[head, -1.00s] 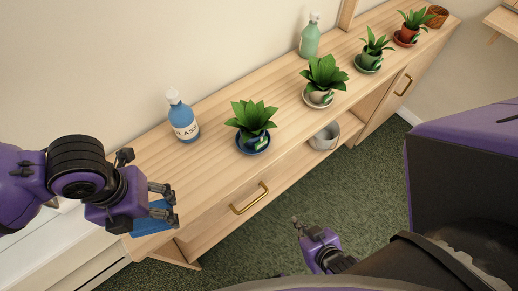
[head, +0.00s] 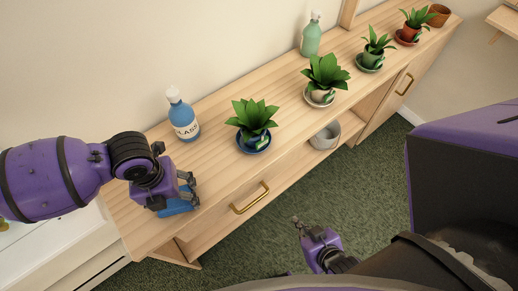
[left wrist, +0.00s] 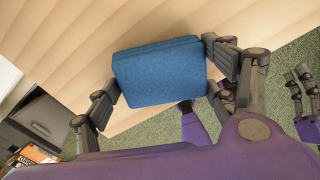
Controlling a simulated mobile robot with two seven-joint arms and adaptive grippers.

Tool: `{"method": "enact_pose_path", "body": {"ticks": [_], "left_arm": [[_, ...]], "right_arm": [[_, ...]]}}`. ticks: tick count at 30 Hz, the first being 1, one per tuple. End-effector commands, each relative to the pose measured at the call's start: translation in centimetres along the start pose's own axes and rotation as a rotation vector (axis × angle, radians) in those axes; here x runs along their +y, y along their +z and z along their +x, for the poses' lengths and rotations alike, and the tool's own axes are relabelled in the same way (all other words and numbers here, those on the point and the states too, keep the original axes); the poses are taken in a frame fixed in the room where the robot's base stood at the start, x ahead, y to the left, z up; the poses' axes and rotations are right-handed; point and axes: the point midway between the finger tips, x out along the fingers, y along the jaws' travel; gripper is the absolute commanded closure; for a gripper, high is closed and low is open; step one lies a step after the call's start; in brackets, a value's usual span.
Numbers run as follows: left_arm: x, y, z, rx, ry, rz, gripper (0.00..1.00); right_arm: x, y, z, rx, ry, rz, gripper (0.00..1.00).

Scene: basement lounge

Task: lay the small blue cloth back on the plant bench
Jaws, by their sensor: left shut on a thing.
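The small blue cloth (head: 178,208) is a folded, thick pad. My left gripper (head: 191,190) is shut on it at the left end of the plant bench (head: 215,172). In the left wrist view the cloth (left wrist: 160,72) sits between the two fingers, with the pale wood of the bench behind its upper part and green carpet past the edge. I cannot tell whether the cloth touches the wood. My right gripper (head: 298,226) hangs low over the carpet in front of the bench, away from the cloth; its fingers are too small to judge.
A blue spray bottle (head: 183,118) stands just behind my left gripper. A plant in a blue pot (head: 254,138) stands to the right, with more potted plants and a green bottle (head: 311,38) beyond. Bare wood lies between the cloth and the blue pot.

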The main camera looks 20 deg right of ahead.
Motion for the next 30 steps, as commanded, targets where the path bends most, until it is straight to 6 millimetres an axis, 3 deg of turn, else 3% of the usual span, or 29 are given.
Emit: {"method": "enact_pose_path", "body": {"ticks": [5, 6, 10, 23, 30], "left_arm": [[0.0, 0.0, 0.3, 0.001, 0.0, -0.001, 0.43], [0.0, 0.0, 0.3, 0.0, 0.0, -0.001, 0.19], [0.0, 0.0, 0.3, 0.0, 0.0, -0.001, 0.04], [0.0, 0.1, -0.3, -0.003, 0.0, 0.0, 0.04], [0.0, 0.2, -4.6, -0.007, -0.001, 0.0, 0.04]], "right_arm": [[0.1, -0.3, 0.1, 0.005, 0.0, -0.005, 1.0], [0.1, -0.3, 0.1, 0.006, 0.0, -0.005, 1.0], [0.1, -0.3, 0.1, 0.006, 0.0, -0.005, 1.0], [0.0, -0.5, 0.1, 0.009, 0.0, 0.0, 1.0], [-0.2, -0.9, 0.1, 0.014, -0.001, 0.007, 1.0]]}}
